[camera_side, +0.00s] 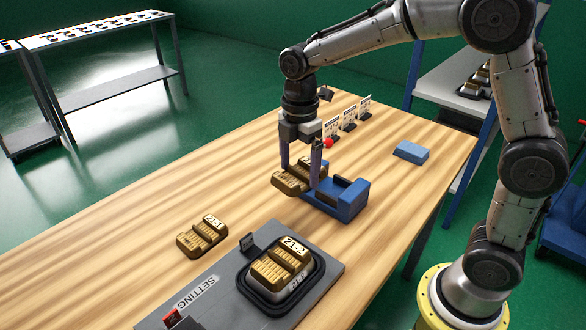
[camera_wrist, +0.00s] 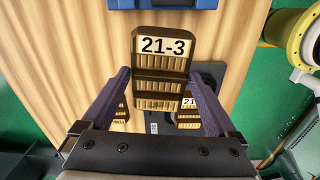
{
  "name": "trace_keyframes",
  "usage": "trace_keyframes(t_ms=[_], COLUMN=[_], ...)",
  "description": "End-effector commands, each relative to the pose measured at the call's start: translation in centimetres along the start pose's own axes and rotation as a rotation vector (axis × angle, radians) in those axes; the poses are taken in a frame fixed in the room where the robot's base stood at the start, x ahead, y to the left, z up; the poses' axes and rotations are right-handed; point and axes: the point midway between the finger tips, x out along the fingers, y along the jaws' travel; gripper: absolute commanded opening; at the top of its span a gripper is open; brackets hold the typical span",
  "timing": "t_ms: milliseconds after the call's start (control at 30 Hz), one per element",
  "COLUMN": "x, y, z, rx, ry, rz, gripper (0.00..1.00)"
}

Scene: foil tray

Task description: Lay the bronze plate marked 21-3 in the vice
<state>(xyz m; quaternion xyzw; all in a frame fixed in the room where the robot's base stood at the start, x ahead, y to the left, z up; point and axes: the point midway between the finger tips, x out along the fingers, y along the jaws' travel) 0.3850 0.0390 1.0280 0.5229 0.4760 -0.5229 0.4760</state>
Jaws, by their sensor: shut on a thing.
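The bronze plate marked 21-3 (camera_wrist: 163,62) is between the fingers of my gripper (camera_wrist: 157,88), its label facing the wrist camera. In the side view my gripper (camera_side: 300,166) is shut on this plate (camera_side: 289,184), which hangs at the left end of the blue vice (camera_side: 348,199). The fingers and plate hide part of the vice. I cannot tell whether the plate touches it. A blue edge (camera_wrist: 165,4) shows at the top of the wrist view.
A bronze plate marked 21-1 (camera_side: 201,237) lies on the wooden table (camera_side: 130,215). Plate 21-2 (camera_side: 279,266) sits in a black tray (camera_side: 244,283) on a grey board marked SETTING (camera_side: 220,283). A blue block (camera_side: 411,152) and small upright signs (camera_side: 348,118) stand farther back.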

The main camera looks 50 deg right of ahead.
Motion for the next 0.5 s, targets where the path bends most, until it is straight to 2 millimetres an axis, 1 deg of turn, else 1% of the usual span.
trace_keyframes(t_ms=[33,500], x=[-0.5,-2.9], y=[0.1,0.1], z=[0.0,0.0], rx=[0.000,0.000], ry=[0.001,0.001], rz=[0.005,0.006], gripper=[0.00,0.00])
